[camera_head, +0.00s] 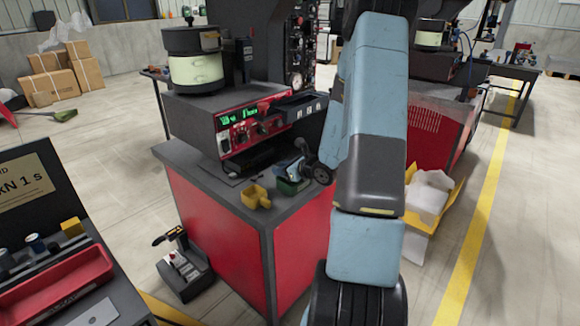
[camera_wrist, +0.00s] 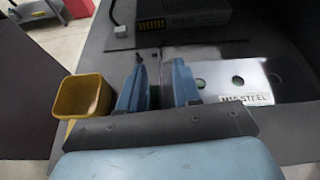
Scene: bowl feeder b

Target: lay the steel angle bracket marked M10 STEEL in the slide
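The steel angle bracket (camera_wrist: 240,80) shows in the wrist view as a shiny plate with round holes and a label ending in STEEL. It lies just right of my gripper (camera_wrist: 156,82), its left part hidden behind the right finger. In the head view the bracket is not visible; my arm covers that side. My gripper (camera_head: 291,167) has its two blue fingers apart, with a gap between them and nothing clearly held. I cannot make out the slide for certain.
A yellow cup (camera_head: 256,196) stands left of my gripper; it also shows in the wrist view (camera_wrist: 82,97). Behind is the feeder's control box (camera_head: 252,125) with the bowl (camera_head: 195,70) on top. A separate bench at lower left holds a red tray (camera_head: 60,283).

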